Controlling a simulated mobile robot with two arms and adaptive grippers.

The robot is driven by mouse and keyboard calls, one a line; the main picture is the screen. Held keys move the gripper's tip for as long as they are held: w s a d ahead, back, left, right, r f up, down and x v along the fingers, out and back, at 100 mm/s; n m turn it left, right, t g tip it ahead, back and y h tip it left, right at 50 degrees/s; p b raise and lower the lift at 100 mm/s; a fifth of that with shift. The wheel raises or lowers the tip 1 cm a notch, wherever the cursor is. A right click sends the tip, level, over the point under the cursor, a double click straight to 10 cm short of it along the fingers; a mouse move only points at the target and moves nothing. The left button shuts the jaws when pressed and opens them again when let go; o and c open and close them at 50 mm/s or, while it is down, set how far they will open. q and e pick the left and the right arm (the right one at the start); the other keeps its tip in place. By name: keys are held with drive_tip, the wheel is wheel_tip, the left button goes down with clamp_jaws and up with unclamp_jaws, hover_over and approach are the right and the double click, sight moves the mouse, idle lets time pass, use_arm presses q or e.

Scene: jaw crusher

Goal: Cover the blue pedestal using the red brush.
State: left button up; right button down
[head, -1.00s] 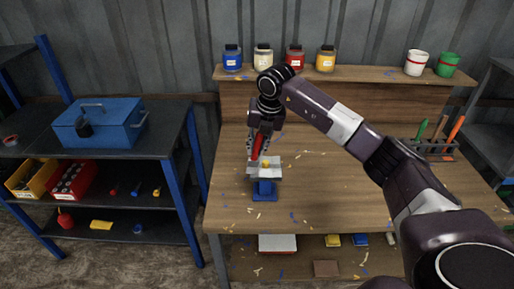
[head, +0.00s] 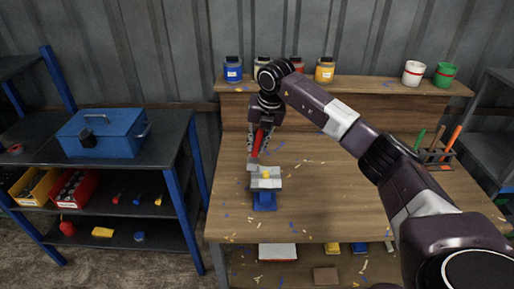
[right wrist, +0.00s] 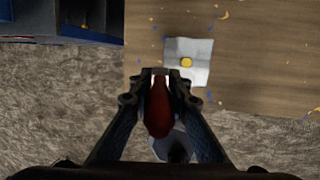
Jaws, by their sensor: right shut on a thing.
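The blue pedestal (head: 264,201) stands on the workbench, left of its middle. A pale grey plate with a small yellow piece (head: 266,175) sits on top of it; the plate (right wrist: 197,54) also shows in the right wrist view, from above. My right gripper (head: 258,152) is shut on the red brush (head: 258,142) by its red handle, which also shows between the fingers in the right wrist view (right wrist: 158,110). The brush points down, just behind and left of the plate. Its bristles are hard to make out. My left gripper is not in view.
Paint jars (head: 233,69) and two buckets (head: 414,72) stand on the bench's back shelf. A tool rack (head: 436,157) is at the right. A blue toolbox (head: 104,134) rests on the dark shelf at left. The bench's front middle is mostly clear, with scattered chips.

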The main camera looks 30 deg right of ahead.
drive_tip(key=w+d, duration=0.3)
drive_tip(key=w, duration=0.2)
drive_tip(key=shift+w+f, duration=0.15)
drive_tip(key=shift+f, duration=0.05)
drive_tip(key=shift+d, duration=0.1)
idle(0.4)
drive_tip(key=shift+f+b, duration=0.65)
drive_tip(key=shift+f, duration=1.15)
drive_tip(key=shift+f, duration=0.45)
